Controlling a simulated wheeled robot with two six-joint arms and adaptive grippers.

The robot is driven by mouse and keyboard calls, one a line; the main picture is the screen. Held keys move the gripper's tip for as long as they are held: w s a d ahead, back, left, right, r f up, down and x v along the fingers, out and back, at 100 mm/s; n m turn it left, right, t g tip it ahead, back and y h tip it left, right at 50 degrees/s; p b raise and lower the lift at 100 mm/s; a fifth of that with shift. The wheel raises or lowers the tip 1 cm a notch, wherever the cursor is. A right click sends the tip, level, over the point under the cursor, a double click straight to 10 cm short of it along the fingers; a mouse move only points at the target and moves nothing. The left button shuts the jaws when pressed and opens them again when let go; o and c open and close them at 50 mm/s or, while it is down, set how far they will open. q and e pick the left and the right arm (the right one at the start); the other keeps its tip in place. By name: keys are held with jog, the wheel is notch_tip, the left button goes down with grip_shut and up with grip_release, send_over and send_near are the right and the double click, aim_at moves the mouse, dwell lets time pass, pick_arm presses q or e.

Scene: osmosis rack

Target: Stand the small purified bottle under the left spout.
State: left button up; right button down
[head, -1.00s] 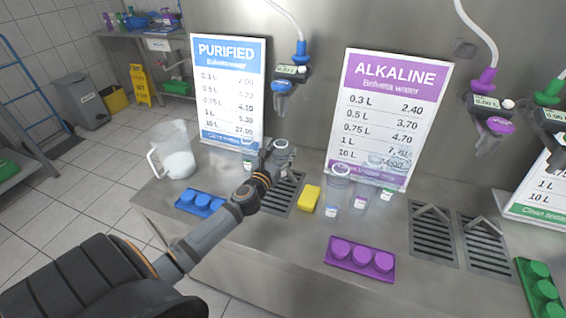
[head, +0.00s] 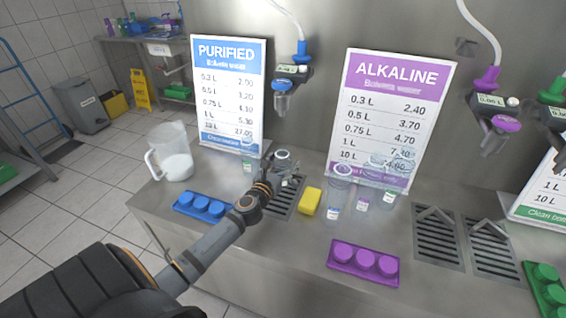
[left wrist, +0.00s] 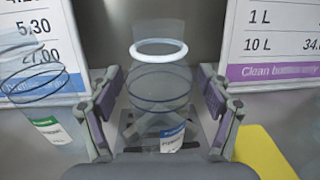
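The small clear bottle has a white ring near its top (head: 283,154) and a blue-edged label (left wrist: 172,139). It looks upright over the left drain grate (head: 283,206), below the left, blue spout (head: 282,87), with a space between bottle and spout. My left gripper (head: 285,172) is around the bottle. In the left wrist view, the fingers (left wrist: 160,88) stand on either side with narrow gaps, so it looks open. The bottle's base is partly hidden, so contact with the grate is hard to tell. My right gripper is not in view.
A yellow sponge (head: 310,201) lies right of the grate, with clear bottles (head: 335,200) beyond it. A green-labelled clear bottle (left wrist: 48,125) stands to the left. A blue cap tray (head: 203,207), a jug (head: 172,160) and a purple cap tray (head: 363,262) are on the counter.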

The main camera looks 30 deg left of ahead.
aim_at(279, 169)
pick_arm(q)
jog(key=shift+r, duration=0.3)
jog(key=s, duration=0.1)
jog(key=s+b, duration=0.1)
jog(key=s, duration=0.1)
jog(key=s+d, duration=0.1)
jog(key=s, duration=0.1)
jog(key=shift+f, duration=0.4)
jog(key=s, duration=0.7)
jog(key=shift+d+r, duration=0.3)
jog(key=shift+d, duration=0.15)
jog(key=shift+f, duration=0.1)
